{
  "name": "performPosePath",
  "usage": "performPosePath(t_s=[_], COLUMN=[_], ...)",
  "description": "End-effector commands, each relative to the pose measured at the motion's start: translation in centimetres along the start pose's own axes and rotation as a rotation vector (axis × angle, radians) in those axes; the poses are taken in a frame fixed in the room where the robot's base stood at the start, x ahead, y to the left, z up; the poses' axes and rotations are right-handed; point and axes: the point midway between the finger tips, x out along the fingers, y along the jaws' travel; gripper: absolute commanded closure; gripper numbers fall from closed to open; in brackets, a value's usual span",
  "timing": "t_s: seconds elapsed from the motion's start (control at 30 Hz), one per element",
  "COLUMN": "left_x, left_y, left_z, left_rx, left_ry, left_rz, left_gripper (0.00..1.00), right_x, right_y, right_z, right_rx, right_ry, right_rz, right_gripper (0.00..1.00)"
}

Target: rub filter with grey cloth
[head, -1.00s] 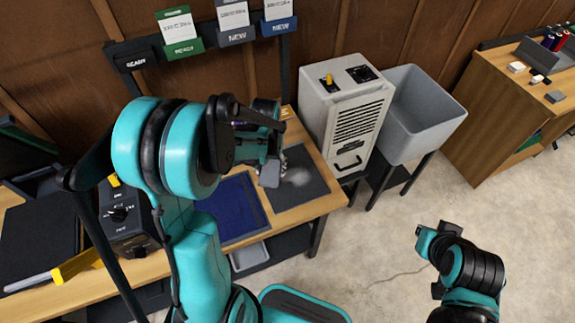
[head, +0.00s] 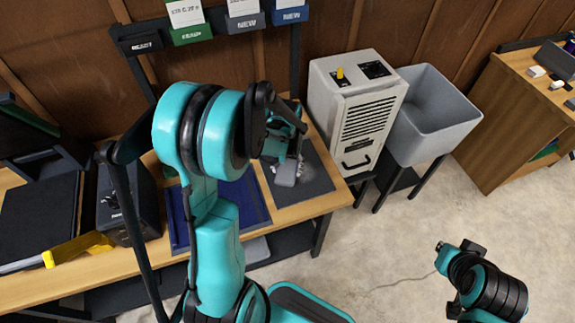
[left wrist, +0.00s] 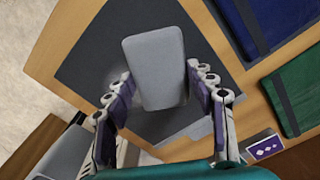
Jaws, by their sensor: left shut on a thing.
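My left gripper (head: 283,160) is shut on the grey cloth (head: 286,175), which looks like a flat, rounded pad. In the left wrist view the cloth (left wrist: 154,68) sits between the fingers of my left gripper (left wrist: 160,90), over a dark grey panel that I take for the filter (left wrist: 88,62). The filter (head: 313,176) lies flat at the right end of the bench. Pale dusty smudges show beside the cloth on the filter. I cannot tell whether the cloth touches it. Of my right arm only links show, at the lower right; its fingers are not seen.
A dark blue folder or mat (head: 246,198) lies left of the filter on the wooden bench (head: 330,203). A grey machine (head: 357,112) and grey bin (head: 430,118) stand to the right. A black box (head: 125,207) and yellow-handled tool (head: 75,249) are at the left.

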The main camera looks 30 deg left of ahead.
Motion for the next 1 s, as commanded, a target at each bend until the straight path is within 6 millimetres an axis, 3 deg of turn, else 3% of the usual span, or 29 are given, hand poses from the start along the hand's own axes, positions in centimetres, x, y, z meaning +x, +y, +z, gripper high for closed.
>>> performPosePath(t_s=[1.0], left_x=[0.93], left_y=[0.0], left_z=[0.0], left_rx=[0.0], left_ry=[0.0], left_rz=[0.0], left_gripper=[0.68], right_x=[0.65], right_y=[0.0], right_z=[0.46], right_rx=[0.0], right_ry=[0.0], right_rz=[0.0], right_gripper=[1.0])
